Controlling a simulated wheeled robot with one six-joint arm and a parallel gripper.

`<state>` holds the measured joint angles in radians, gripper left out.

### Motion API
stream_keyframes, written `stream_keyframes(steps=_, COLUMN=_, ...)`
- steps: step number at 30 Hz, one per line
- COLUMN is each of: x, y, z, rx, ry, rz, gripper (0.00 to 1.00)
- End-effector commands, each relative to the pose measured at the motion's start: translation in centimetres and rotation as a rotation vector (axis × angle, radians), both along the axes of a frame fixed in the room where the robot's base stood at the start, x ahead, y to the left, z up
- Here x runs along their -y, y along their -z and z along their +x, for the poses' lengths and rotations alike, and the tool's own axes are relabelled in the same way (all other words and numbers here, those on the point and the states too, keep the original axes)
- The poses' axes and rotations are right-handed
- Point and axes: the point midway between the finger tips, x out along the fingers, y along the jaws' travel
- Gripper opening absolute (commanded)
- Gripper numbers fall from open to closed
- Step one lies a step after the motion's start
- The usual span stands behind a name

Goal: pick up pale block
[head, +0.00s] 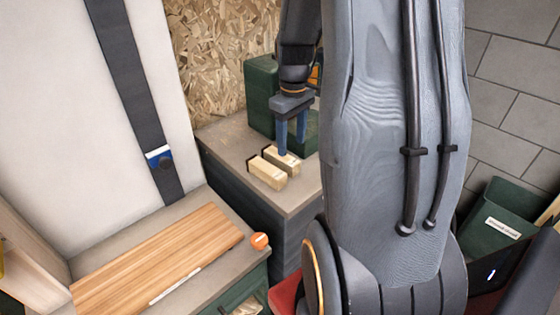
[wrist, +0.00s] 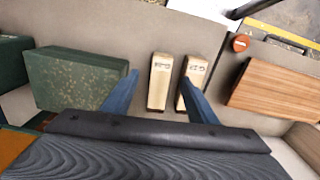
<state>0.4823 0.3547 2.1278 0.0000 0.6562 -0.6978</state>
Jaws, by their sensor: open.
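Two pale blocks with small dark marks lie side by side on a grey-brown cabinet top. One pale block (head: 268,173) is nearer the front left; the other pale block (head: 283,158) is behind it, partly covered by a finger. In the wrist view they are the right block (wrist: 197,70) and the left block (wrist: 160,80). My gripper (head: 293,141) is open, with blue fingers pointing down over the rear block. In the wrist view the fingers appear on either side of the left block, and the right finger overlaps the right block. Contact cannot be told.
A green box (head: 262,90) stands behind the blocks, close to my gripper. The cabinet top (head: 226,138) is bare to their left. A striped wooden board (head: 160,262) and an orange round item (head: 260,241) are on the lower counter in front.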

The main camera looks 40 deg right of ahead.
Motion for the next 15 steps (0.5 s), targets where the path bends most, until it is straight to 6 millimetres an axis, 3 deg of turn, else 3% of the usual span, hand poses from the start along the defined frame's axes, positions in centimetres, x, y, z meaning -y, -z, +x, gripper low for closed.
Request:
stream_keyframes(steps=3, x=0.7, y=0.8, z=-0.1, rx=-0.006, ry=-0.006, rz=0.003, gripper=0.53)
stream_keyframes(steps=15, x=0.0, y=4.8, z=-0.5, rx=-0.007, ry=-0.006, rz=0.004, gripper=0.53)
